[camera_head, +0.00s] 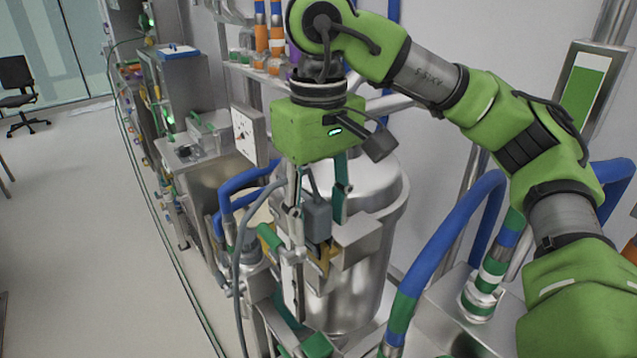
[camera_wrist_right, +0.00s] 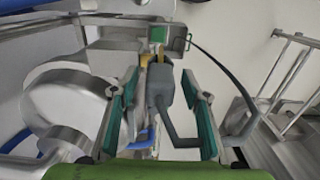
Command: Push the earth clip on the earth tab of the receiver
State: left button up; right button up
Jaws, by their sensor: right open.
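My right gripper (camera_head: 317,205) points down in front of the receiver (camera_head: 372,190), a large shiny steel vessel. Its fingers are apart, and in the right wrist view (camera_wrist_right: 158,80) they stand on either side of a grey block with a cable, which looks like the earth clip (camera_wrist_right: 160,88). The clip (camera_head: 318,220) also shows in the head view below the gripper. A brass-coloured piece, perhaps at the earth tab (camera_wrist_right: 146,61), lies just beyond the clip. I cannot tell whether clip and tab touch. My left gripper is out of view.
Blue hoses (camera_head: 440,240) with green bands run right of the receiver. A gauge (camera_head: 249,135) and bench equipment stand to the left. A grey cable (camera_head: 238,270) hangs in front. Open floor (camera_head: 80,230) lies to the left.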

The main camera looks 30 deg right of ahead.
notch_tip(320, 180, up, 11)
jog(key=shift+r, duration=0.2)
dwell(0.3)
dwell(0.4)
